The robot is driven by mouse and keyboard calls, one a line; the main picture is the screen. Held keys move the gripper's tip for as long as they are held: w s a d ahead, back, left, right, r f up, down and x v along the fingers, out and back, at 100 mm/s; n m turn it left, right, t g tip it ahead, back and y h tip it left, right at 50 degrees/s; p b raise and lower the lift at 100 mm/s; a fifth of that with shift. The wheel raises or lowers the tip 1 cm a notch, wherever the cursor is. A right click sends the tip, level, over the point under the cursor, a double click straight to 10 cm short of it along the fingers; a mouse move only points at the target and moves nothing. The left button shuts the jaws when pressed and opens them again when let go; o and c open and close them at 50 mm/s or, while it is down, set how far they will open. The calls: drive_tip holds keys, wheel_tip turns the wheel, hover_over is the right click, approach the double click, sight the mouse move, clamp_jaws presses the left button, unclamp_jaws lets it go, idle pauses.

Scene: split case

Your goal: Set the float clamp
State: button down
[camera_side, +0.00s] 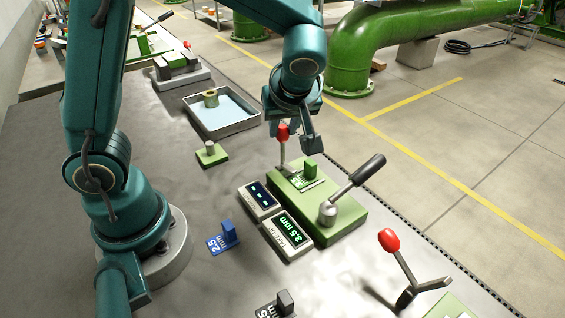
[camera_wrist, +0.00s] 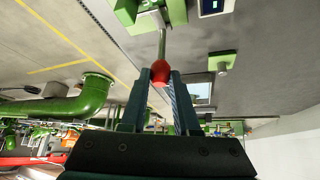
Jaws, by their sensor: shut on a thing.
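The green fixture (camera_side: 345,215) stands near the table's right edge in the side view. A thin upright lever with a red knob (camera_side: 283,131) rises at its far end. My gripper (camera_side: 286,124) is over that end, with its fingers shut on the red knob. In the wrist view, the red knob (camera_wrist: 160,72) sits between the two fingertips (camera_wrist: 161,78), with the metal rod running away from it. A second lever with a black handle (camera_side: 362,175) slants up from the fixture's near end. A green upright tab (camera_side: 310,168) with a marked plate lies between the levers.
A display reading 3.5 mm (camera_side: 288,236) and a display with blue marks (camera_side: 259,199) lie left of the fixture. A blue gauge piece (camera_side: 224,239) and a dark one (camera_side: 278,305) lie nearer. Another red-knobbed lever (camera_side: 400,255) stands front right. A tray (camera_side: 250,126) is behind.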

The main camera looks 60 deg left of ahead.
drive_tip(key=shift+d+f+y, duration=0.25)
drive_tip(key=shift+d+y, duration=0.8)
drive_tip(key=shift+y, duration=0.15)
drive_tip(key=c, duration=0.6)
unclamp_jaws()
drive_tip(key=shift+c, duration=0.2)
drive_tip(key=v, duration=0.5)
drive_tip(key=shift+d, duration=0.1)
